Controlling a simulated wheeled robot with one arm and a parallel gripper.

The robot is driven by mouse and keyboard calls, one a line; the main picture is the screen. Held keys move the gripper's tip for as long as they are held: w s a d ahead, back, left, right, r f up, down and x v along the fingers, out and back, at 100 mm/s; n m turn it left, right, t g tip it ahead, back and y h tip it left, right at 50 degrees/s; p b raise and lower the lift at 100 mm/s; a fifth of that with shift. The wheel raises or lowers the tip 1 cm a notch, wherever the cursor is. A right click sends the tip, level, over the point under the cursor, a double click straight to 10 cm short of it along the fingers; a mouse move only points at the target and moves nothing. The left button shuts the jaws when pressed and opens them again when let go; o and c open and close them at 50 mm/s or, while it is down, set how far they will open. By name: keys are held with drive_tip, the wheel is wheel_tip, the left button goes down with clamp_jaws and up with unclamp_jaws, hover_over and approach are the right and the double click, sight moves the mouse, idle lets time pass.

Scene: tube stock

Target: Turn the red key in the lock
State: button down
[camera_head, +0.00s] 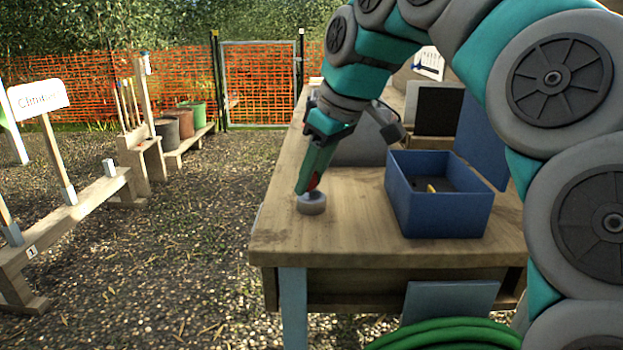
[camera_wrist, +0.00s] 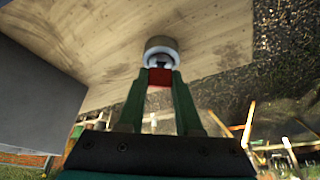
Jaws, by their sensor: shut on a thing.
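The red key (camera_wrist: 159,77) is between my gripper's fingertips (camera_wrist: 160,85) in the wrist view, and my gripper is shut on it. The round pale lock (camera_wrist: 161,45) is directly beyond the key, on the wooden table. In the head view the lock (camera_head: 312,204) sits near the table's left edge, with my gripper (camera_head: 308,184) above it, pointing down. A bit of the red key (camera_head: 314,181) shows there beside the fingers. The key's tip is at the lock's dark centre; how deep it sits I cannot tell.
An open blue box (camera_head: 437,222) with a small yellow thing inside stands on the wooden table (camera_head: 345,240), right of the lock. A grey panel and a dark-faced board (camera_head: 437,110) stand behind. The tabletop between lock and box is clear. A green hose (camera_head: 445,335) lies below in front.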

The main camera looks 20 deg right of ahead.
drive_tip(key=c, duration=0.5)
unclamp_jaws()
